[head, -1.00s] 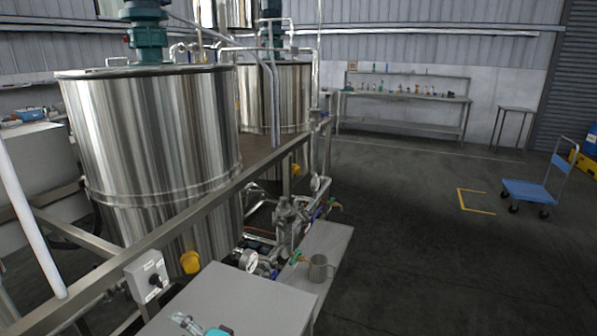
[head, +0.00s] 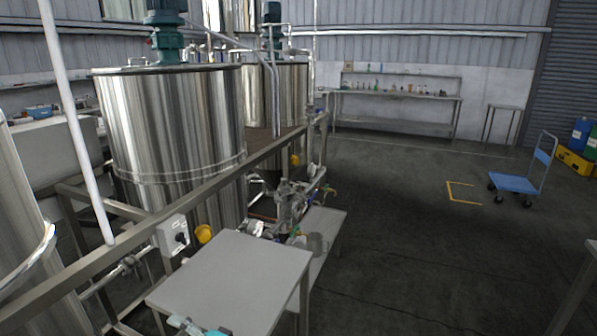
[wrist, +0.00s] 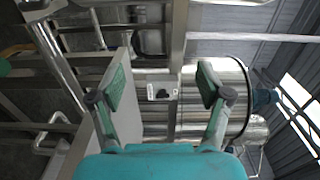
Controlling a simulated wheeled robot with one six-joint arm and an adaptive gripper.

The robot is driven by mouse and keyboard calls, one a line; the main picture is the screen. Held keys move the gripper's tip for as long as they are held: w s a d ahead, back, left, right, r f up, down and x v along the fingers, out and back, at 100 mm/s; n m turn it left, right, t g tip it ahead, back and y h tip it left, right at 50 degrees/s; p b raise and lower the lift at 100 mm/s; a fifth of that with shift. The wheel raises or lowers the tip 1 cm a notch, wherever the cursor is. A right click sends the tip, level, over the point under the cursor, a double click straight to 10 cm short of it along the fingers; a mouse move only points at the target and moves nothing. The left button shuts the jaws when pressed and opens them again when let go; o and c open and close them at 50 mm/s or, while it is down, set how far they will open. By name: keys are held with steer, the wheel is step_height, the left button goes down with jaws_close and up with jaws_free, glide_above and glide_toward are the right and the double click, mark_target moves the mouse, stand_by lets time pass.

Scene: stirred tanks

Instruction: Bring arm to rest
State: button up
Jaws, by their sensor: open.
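My gripper (wrist: 160,90) shows in the wrist view with its two green-padded fingers spread wide apart and nothing between them. Past the fingers are a steel tank and a small grey switch box, both apart from the gripper. In the head view only a small teal part of my gripper (head: 200,328) shows at the bottom edge, in front of a grey table (head: 235,270). Most of my arm is out of the head view.
A large steel tank (head: 175,120) stands behind a metal rail with a switch box (head: 172,236). Pipes and valves (head: 290,205) lie beyond the table. A blue cart (head: 516,184) stands at right. Open floor (head: 400,240) lies between. A bench (head: 395,97) stands at the back wall.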

steer(key=s+d+f+t+h, duration=0.25)
steer(key=s+d+f, duration=0.4)
steer(key=d, duration=0.35)
steer(key=s+d+f+m+t+h, duration=0.1)
steer(key=s+d+f+h, duration=0.35)
steer(key=d+f, duration=0.4)
steer(key=s+d+f+t+h, duration=0.25)
steer(key=s+d+f, duration=0.35)
steer(key=d, duration=0.5)
steer(key=s+d+r+h, duration=0.2)
steer(key=s+d+h, duration=0.1)
steer(key=s+d, duration=0.5)
steer(key=s+d+r+n+t+h, duration=0.1)
steer(key=s+d+r+n+h, duration=0.1)
steer(key=s+d+r, duration=0.2)
steer(key=s+d+r+n+h, duration=0.2)
steer(key=s+r, duration=0.9)
steer(key=s, duration=0.6)
steer(key=shift+d+r+n+t, duration=0.2)
steer(key=shift+d+n+t, duration=0.2)
steer(key=shift+d+n, duration=0.5)
